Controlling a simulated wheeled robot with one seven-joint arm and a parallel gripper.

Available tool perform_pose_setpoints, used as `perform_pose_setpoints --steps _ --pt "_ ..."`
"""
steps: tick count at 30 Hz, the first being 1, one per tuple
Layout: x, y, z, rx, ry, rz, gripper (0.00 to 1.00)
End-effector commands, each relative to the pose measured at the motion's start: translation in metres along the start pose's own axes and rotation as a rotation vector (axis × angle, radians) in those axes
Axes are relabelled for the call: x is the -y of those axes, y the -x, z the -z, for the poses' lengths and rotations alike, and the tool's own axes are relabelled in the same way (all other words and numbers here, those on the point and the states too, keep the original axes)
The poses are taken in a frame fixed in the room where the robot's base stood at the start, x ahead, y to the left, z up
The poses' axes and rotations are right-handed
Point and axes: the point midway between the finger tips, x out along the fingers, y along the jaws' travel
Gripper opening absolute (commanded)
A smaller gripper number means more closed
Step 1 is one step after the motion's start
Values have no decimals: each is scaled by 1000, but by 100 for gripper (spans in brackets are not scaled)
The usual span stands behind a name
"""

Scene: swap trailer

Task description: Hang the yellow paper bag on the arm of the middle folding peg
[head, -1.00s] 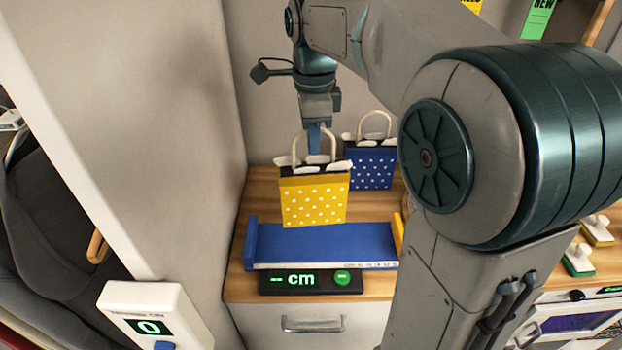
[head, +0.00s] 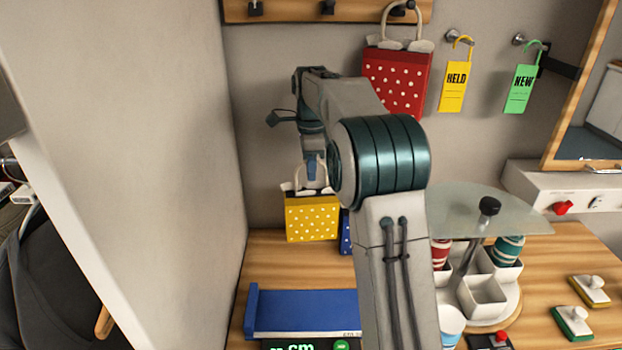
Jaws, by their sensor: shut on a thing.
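The yellow paper bag (head: 312,218) has white dots and a pale loop handle. My gripper (head: 312,182) is shut on its handle, and the bag hangs upright in the air above the counter. At the top is a wooden rail with dark folding pegs; the middle peg (head: 327,7) is only partly in view and looks empty. A red dotted bag (head: 397,85) hangs from the right peg (head: 404,8). The left peg (head: 255,8) looks empty. My gripper is below the rail, and my arm hides part of the wall.
A blue dotted bag (head: 345,235) stands mostly hidden behind my arm. A blue measuring tray (head: 300,312) lies on the counter. A glass-topped carousel (head: 480,210) with cups is at right. Yellow (head: 452,85) and green (head: 521,90) tags hang on the wall. A grey wall borders the left.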

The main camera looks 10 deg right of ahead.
Motion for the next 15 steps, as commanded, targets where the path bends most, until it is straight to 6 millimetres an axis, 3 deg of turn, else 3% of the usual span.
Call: perform_pose_setpoints --steps 5,9,15 --pt "24 2 2 0 0 1 0" --pt "22 -19 2 0 0 -3 0" --pt "23 -34 2 0 0 -1 0"
